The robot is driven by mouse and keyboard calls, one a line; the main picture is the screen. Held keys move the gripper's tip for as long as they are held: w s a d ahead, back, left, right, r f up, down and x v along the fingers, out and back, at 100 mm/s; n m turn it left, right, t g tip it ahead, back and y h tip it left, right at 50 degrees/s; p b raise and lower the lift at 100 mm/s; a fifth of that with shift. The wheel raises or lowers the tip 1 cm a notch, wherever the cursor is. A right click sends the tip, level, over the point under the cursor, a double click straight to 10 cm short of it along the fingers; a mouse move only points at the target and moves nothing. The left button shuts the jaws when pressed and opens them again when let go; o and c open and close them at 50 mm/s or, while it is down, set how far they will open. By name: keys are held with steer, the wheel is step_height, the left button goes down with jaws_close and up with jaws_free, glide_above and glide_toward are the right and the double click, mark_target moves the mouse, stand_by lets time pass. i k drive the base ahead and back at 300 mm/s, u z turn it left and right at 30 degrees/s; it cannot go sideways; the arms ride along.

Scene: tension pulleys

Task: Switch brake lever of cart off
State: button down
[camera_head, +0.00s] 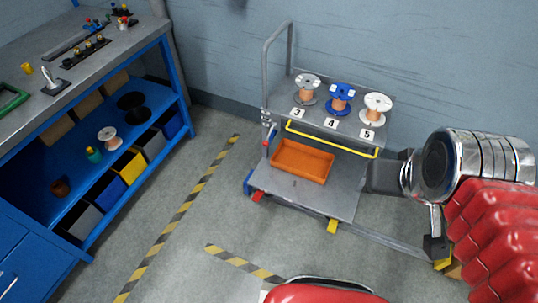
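The cart (345,200) is a grey two-shelf trolley against the wall, with a tall push handle at its left end. A small lever with red and blue parts (268,137) is on its left post. A red tab (257,197) shows low at its front left corner, and a yellow tab (332,226) at the front edge. I cannot tell which of these is the brake lever. My gripper (384,177) appears as a dark block at the cart's right end, apart from the left post. Its fingers cannot be made out.
Spools numbered 3, 4 and 5 (340,97) stand on the top shelf; an orange tray (302,160) lies below. A blue workbench (160,80) with tools and bins stands left. Striped floor tape (180,213) crosses clear floor between bench and cart.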

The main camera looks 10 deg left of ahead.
mark_target(265, 143)
steer(key=k, duration=1.1)
steer(key=u, duration=0.3)
steer(key=i, duration=0.4)
steer(key=u, duration=0.5)
steer(key=i, duration=2)
steer(key=z, duration=0.6)
